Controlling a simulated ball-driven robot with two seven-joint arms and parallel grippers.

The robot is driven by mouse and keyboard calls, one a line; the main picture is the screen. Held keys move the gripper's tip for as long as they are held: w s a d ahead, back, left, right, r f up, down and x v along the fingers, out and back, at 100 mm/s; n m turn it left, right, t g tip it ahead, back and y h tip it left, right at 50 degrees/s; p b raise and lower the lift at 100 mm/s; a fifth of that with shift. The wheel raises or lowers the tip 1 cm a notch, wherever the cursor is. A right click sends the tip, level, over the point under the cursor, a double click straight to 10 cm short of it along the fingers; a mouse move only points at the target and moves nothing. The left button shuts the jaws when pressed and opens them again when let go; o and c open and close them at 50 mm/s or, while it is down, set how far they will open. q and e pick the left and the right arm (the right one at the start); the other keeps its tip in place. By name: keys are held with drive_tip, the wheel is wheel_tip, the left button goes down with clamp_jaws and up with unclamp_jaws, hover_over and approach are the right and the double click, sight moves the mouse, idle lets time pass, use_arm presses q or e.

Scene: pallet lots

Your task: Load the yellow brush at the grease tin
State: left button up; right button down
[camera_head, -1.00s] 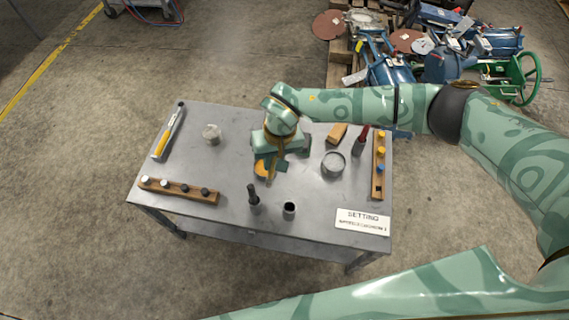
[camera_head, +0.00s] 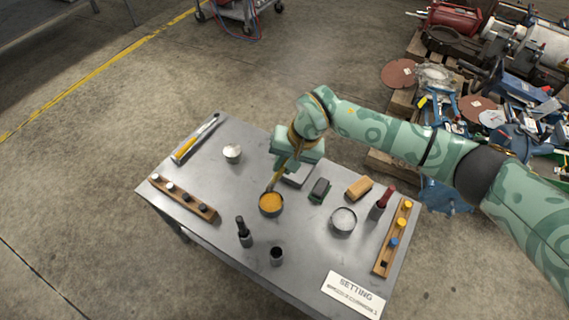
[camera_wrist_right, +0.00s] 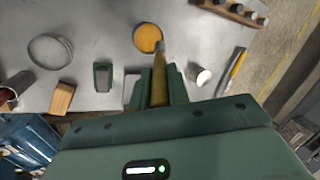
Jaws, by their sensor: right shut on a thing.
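My right gripper (camera_head: 288,160) is shut on the yellow brush (camera_head: 277,180), which slants down toward the grease tin. The grease tin (camera_head: 281,209) is a round, open tin with orange-yellow grease, standing near the table's middle. The brush's lower end overlaps the tin's far rim; I cannot tell whether it touches the grease. In the right wrist view the brush handle (camera_wrist_right: 159,88) stands between the fingers, and its far end overlaps the edge of the grease tin (camera_wrist_right: 148,38). My left gripper is not in view.
A black-handled brush (camera_head: 240,222) and a red-handled brush (camera_head: 388,194) stand in cups. An empty dark cup (camera_head: 277,257), a clear-filled tin (camera_head: 343,220), a wooden block (camera_head: 359,187) and a green-black block (camera_head: 319,189) stand around. Wooden racks (camera_head: 184,198) flank the table.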

use_arm(q)
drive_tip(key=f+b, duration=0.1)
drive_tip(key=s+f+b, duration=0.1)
drive_tip(key=b, duration=0.1)
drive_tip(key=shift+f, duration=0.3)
use_arm(e)
wheel_tip(320, 180, down, 6)
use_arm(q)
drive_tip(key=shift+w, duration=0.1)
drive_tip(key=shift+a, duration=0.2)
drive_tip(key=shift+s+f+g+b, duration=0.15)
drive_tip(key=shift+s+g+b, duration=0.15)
use_arm(e)
drive_tip(key=shift+f, duration=0.4)
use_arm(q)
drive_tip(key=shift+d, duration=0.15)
use_arm(e)
drive_tip(key=shift+f, duration=0.2)
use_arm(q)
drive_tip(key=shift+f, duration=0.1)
use_arm(e)
drive_tip(key=shift+f, duration=0.1)
idle(0.9)
